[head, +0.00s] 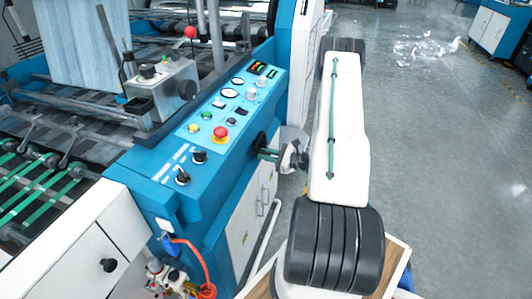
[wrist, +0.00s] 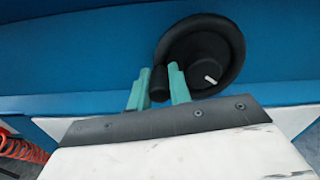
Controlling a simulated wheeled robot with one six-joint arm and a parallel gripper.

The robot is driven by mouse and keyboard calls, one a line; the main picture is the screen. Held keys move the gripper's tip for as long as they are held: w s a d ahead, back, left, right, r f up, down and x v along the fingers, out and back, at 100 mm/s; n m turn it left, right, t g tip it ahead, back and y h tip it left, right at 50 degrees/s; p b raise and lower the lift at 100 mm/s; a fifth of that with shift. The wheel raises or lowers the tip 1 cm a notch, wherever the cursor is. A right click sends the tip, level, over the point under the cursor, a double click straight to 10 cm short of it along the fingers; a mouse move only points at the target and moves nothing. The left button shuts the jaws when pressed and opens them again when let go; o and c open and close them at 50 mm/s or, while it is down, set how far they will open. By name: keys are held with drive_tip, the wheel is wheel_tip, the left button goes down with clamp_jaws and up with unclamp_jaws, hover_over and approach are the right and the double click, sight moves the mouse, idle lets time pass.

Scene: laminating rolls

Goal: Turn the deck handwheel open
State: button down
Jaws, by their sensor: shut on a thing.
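The deck handwheel (wrist: 208,45) is a black round wheel on the blue machine side, in the upper middle of the wrist view. A short white mark shows on the lower right of its hub. Its black handle (wrist: 158,86) stands at the wheel's lower left. My gripper (wrist: 157,82) has its two green fingers on either side of this handle, shut on it. In the head view the handwheel (head: 261,142) is a small dark shape on the blue panel's side, partly hidden. My gripper (head: 268,154) reaches it from the right.
A blue control panel (head: 228,105) with buttons, knobs and a red emergency stop (head: 221,132) lies just left of the wheel. White cabinet doors (head: 245,225) are below it. An orange coiled hose (head: 195,260) hangs at the lower left. Open grey floor (head: 440,150) lies to the right.

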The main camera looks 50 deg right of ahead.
drive_tip(key=f+n, duration=0.1)
drive_tip(key=n, duration=0.1)
drive_tip(key=shift+f+n, duration=0.2)
drive_tip(key=shift+n, duration=0.2)
drive_tip(key=w+d+f+n, duration=0.2)
drive_tip(key=d+n, duration=0.5)
drive_tip(key=n, duration=1.3)
drive_tip(key=shift+w+f+n, duration=0.3)
drive_tip(key=shift+w+f, duration=0.1)
drive_tip(key=shift+f, duration=0.3)
drive_tip(key=c, duration=1.6)
unclamp_jaws()
drive_tip(key=shift+o, duration=0.2)
